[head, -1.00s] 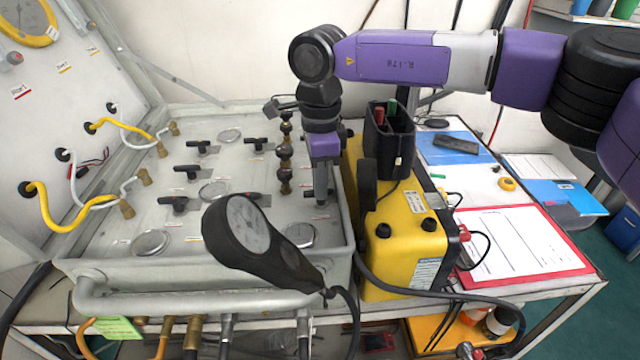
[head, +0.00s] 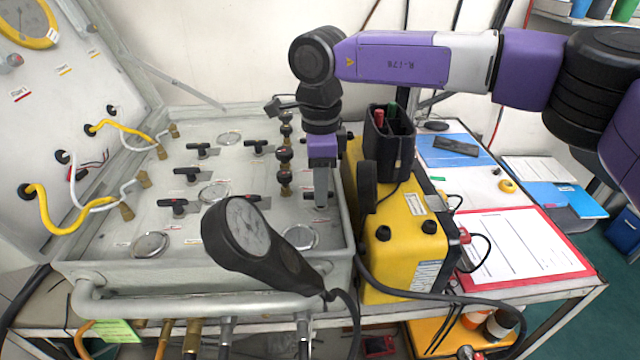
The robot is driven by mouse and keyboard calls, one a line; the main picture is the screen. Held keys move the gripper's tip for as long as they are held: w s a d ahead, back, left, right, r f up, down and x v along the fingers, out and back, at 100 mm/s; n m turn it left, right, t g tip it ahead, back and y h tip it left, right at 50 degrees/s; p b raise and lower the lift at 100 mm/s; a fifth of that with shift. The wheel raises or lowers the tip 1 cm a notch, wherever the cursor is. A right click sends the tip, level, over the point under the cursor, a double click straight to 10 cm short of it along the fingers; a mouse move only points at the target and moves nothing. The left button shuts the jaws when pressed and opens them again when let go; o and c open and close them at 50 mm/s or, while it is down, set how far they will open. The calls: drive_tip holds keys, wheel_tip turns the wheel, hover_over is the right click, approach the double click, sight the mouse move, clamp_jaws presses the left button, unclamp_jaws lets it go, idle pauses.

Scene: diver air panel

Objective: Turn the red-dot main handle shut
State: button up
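My gripper (head: 320,203) points down at the right end of the grey valve panel (head: 110,250), beside the yellow case. Its fingertips are at a dark handle (head: 309,195), which shows on either side of them and is mostly hidden. I cannot tell whether the fingers touch it or are open or shut. A red dot is too small to make out, so I cannot confirm this is the main handle. Several other black lever handles, such as one at the front (head: 178,204), sit in rows to the left.
A black handheld gauge (head: 248,232) stands up in front of the panel, left of my gripper. A column of dark round knobs (head: 284,156) is close to its left. The yellow case (head: 400,240) with a black pouch (head: 390,145) is close to its right.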

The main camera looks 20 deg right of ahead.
wheel_tip(320, 180, up, 8)
drive_tip(key=shift+f+b, duration=0.1)
drive_tip(key=shift+b, duration=0.35)
idle(0.5)
